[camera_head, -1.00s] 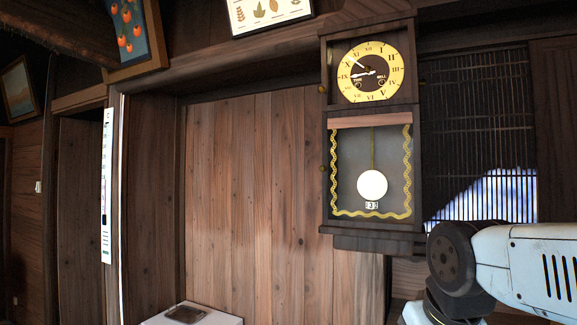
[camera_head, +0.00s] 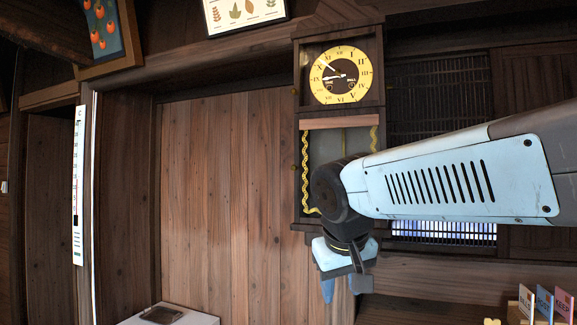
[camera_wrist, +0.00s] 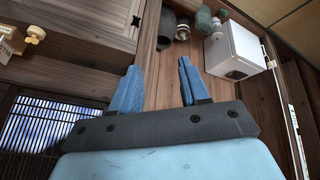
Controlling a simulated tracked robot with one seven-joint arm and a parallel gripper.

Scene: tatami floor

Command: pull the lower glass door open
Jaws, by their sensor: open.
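The wall clock (camera_head: 340,27) hangs upright on the wood wall, with a yellow round dial at its top. Its lower glass door (camera_head: 325,147) has wavy yellow trim and looks closed. A small knob (camera_head: 295,169) is at the door's left edge. My arm crosses in front of the door's lower and right parts and hides the pendulum. My gripper (camera_head: 342,288) is below the clock's base and points down. In the wrist view, its two blue fingers (camera_wrist: 158,70) are apart with nothing between them. I cannot make out the glass door there.
A white box (camera_head: 185,318) stands low at left; it also shows in the wrist view (camera_wrist: 238,48). A slatted window (camera_head: 440,90) is right of the clock. Small coloured cards (camera_head: 545,303) stand at lower right. The wood wall left of the clock is clear.

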